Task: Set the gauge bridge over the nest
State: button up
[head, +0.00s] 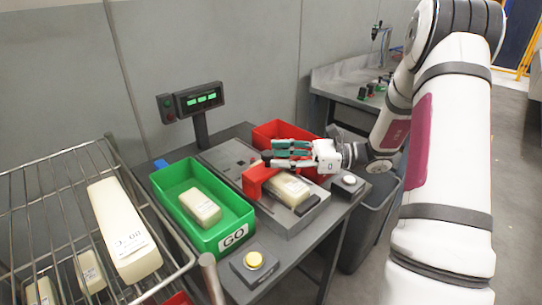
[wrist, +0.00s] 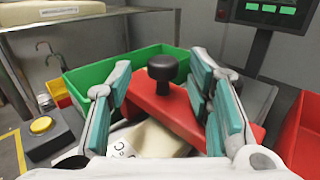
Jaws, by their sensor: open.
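The gauge bridge is a red block-shaped piece (head: 258,179) with a black knob (wrist: 163,68). It stands across the far-left part of a cream block (head: 290,187) on the grey fixture plate (head: 285,220). The nest lies there, largely covered by the block and bridge. My gripper (head: 288,153) is open, with teal-padded fingers. In the wrist view its fingers (wrist: 163,80) are on either side of the knob, with gaps visible. Whether the bridge is fully seated cannot be told; its far leg is hidden.
A green GO bin (head: 243,212) holding a cream block stands left of the plate, a red bin (head: 275,131) behind. A display (head: 198,97) stands at the back. A wire rack (head: 75,175) with several blocks is at left. Buttons (head: 254,260) and (head: 349,180) flank the plate.

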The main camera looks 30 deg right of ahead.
jog(key=v, duration=0.8)
jog(key=shift+s+d, duration=0.25)
jog(key=shift+d, duration=0.1)
jog(key=s+a+r+n+g+h+p, duration=0.2)
jog(key=s+a+r+n+g+h, duration=0.15)
jog(key=s+a+r+n, duration=0.35)
jog(key=s+a+r+n+g+h+p, duration=0.25)
jog(key=s+a+n+g, duration=0.2)
jog(key=a, duration=0.55)
jog(key=s+r+n+t+h+p, duration=0.2)
jog(key=s+r+n+h, duration=0.2)
jog(key=s+n+h, duration=0.1)
jog(key=s+r+n+t+h+p, duration=0.2)
jog(key=s+r+n+h, duration=0.2)
jog(key=s+n, duration=0.3)
jog(key=s+h, duration=0.1)
jog(key=s, duration=0.1)
jog(key=shift+s, duration=0.4)
